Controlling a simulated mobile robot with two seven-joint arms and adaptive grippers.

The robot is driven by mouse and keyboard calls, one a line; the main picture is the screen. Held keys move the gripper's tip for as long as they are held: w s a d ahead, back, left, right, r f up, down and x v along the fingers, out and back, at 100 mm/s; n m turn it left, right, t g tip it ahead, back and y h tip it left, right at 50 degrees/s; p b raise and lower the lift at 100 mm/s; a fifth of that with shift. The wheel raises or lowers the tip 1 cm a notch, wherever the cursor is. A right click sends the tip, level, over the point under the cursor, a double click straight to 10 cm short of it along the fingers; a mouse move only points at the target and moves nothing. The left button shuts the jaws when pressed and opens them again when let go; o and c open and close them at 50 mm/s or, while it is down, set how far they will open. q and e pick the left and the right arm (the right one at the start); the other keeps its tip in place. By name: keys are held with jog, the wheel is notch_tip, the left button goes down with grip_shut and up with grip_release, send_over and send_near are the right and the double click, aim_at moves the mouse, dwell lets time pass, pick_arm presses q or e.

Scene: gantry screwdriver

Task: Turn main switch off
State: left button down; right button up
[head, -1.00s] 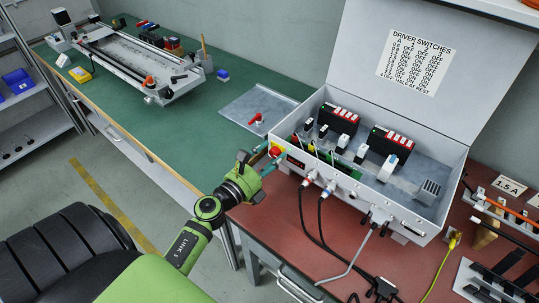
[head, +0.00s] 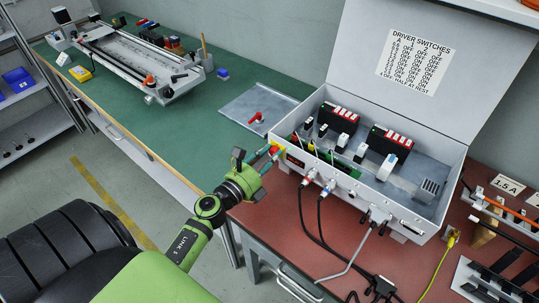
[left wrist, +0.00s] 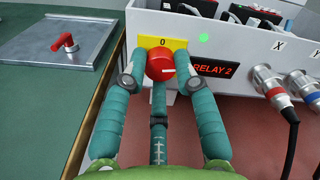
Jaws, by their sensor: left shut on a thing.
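The main switch is a red round knob (left wrist: 160,64) on a yellow plate (left wrist: 150,43) marked "0", at the left end of the grey box's front. The knob's white mark lies roughly sideways, toward the right, not up at the "0". My left gripper (left wrist: 160,80) has its teal fingers on both sides of the knob and is shut on it. In the head view the left gripper (head: 270,154) reaches the box's front left corner and partly hides the knob. My right gripper is not in view.
The open grey box (head: 345,187) stands on the red bench, with cables plugged into its front. A green light (left wrist: 204,38) and a red "RELAY 2" display (left wrist: 216,69) are lit. A grey plate with a red handle (head: 257,118) lies on the green table.

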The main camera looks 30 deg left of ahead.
pick_arm(q)
jog(key=n+p, duration=0.1)
jog(key=n, duration=0.3)
jog(key=shift+a+r, duration=0.1)
jog(key=shift+r, duration=0.1)
jog(key=n+p, duration=0.1)
jog(key=n, duration=0.3)
jog(key=shift+p, duration=0.35)
jog(key=n+p, duration=0.1)
jog(key=n, duration=0.3)
jog(key=shift+n+p, duration=0.8)
jog(key=shift+n, duration=1.1)
jog(key=shift+f, duration=0.1)
jog(key=c, duration=1.1)
grip_release()
jog(key=shift+o, duration=0.7)
jog(key=shift+f, duration=0.1)
